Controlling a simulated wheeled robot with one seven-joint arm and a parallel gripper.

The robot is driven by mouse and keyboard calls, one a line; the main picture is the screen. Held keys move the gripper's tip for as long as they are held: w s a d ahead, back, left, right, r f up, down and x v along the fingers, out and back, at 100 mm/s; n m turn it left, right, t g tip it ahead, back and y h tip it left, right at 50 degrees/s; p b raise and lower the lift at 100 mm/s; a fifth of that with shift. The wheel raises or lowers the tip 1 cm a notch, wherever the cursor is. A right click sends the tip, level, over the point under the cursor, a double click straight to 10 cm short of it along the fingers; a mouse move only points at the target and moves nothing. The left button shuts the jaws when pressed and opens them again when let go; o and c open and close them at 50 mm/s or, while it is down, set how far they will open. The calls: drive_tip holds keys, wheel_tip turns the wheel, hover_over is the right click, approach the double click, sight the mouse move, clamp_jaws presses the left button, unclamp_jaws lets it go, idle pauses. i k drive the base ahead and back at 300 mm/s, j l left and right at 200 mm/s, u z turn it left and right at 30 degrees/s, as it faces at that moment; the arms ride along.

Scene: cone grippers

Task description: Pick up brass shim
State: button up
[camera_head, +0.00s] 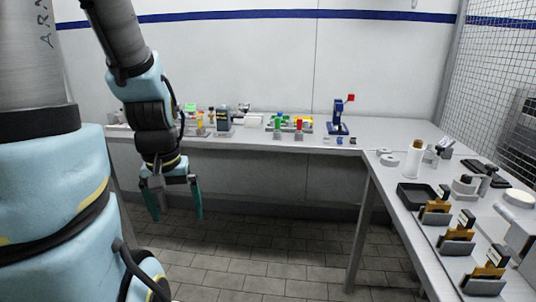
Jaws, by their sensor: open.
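My gripper (174,200) hangs open and empty at the left of the view. Its two green fingers point down, in front of the bench's front edge and over the tiled floor. I cannot make out a brass shim for certain. Small yellowish pieces (201,124) stand on the back bench behind my arm, too small to identify. On the right bench, several dark holders with orange-brown parts (435,206) stand in a row. My arm hides part of the back bench.
The back bench (345,147) carries many small items and a blue press (338,117) with a red knob. The right bench (398,200) holds a black tray (416,194), a pale cylinder (414,158) and other tools. Wire mesh (500,80) stands at right. The floor (270,240) between is clear.

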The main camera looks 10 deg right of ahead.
sight(499, 257)
drive_tip(key=i+z, duration=0.1)
drive_tip(key=z, duration=0.7)
drive_tip(key=i+j+z, duration=0.1)
drive_tip(key=z, duration=0.35)
drive_tip(key=i+j+z, duration=0.1)
drive_tip(key=z, duration=0.35)
drive_tip(key=i+j+z, duration=0.1)
drive_tip(key=z, duration=0.35)
drive_tip(key=i+j, duration=0.2)
drive_tip(key=j, duration=0.15)
